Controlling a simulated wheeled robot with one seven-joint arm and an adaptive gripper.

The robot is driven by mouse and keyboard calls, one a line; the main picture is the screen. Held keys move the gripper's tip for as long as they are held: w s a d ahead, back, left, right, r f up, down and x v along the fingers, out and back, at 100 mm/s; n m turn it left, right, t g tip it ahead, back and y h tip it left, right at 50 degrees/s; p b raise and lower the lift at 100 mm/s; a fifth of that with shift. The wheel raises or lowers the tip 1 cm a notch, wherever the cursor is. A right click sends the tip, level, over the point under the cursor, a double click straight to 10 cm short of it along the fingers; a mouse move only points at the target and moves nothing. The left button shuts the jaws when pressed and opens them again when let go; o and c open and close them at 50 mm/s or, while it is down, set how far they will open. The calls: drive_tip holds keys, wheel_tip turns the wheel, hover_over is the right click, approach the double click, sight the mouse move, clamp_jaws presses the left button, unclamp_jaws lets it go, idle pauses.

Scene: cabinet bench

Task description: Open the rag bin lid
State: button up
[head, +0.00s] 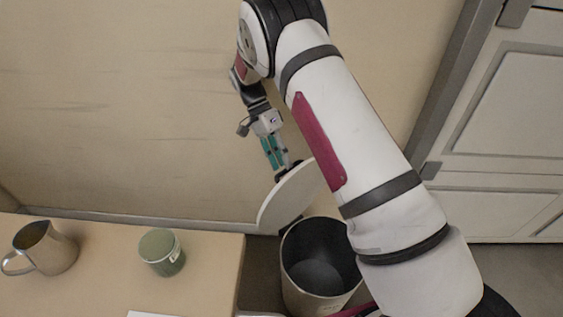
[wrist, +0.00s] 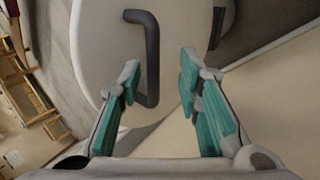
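The rag bin (head: 303,291) stands on the floor beside the bench, with its dark inside showing. Its pale round lid (head: 287,203) is tilted up steeply above the bin's far left side, so the mouth is uncovered. In the wrist view the lid (wrist: 85,50) fills the upper left and carries a dark bar handle (wrist: 153,55). My gripper (head: 283,168) is at the upper side of the raised lid. In the wrist view its teal-padded fingers (wrist: 157,78) are apart, with the lower part of the handle showing between them. I cannot tell whether a finger touches the handle.
A metal pitcher (head: 50,252) and a green canister (head: 162,254) stand on the wooden bench (head: 95,290) at left. A white cabinet (head: 510,130) stands at right. A plain beige wall (head: 120,110) is behind. My arm crosses above the bin's right side.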

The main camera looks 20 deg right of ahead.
wheel_tip(320, 180, up, 8)
drive_tip(key=shift+r, duration=0.25)
drive_tip(key=shift+c, duration=0.5)
